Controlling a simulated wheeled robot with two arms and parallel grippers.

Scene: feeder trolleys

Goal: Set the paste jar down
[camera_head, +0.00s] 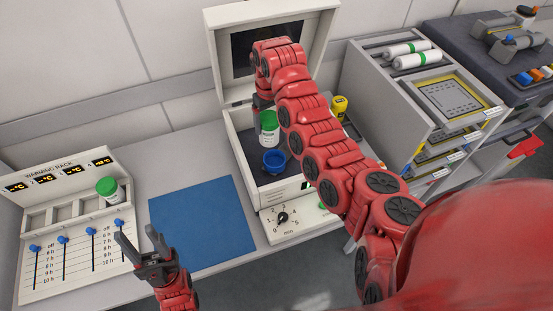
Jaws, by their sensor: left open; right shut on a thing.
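A white paste jar with a green lid (268,126) is upright inside the open white machine (236,146). My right gripper (263,104) comes down from above and is shut on this jar at its lid; my own arm hides part of the grip. I cannot tell whether the jar's base touches the machine's floor. A second green-lidded jar (111,191) sits tilted in the warming rack (66,207) at the left. My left gripper (139,241) is open and empty, near the front of the blue mat (203,223).
A blue cup (274,162) stands just in front of the held jar. A yellow container (339,106) is behind my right arm. The machine's raised lid (217,50) stands behind. A trolley with drawers (385,91) is at the right. The blue mat is clear.

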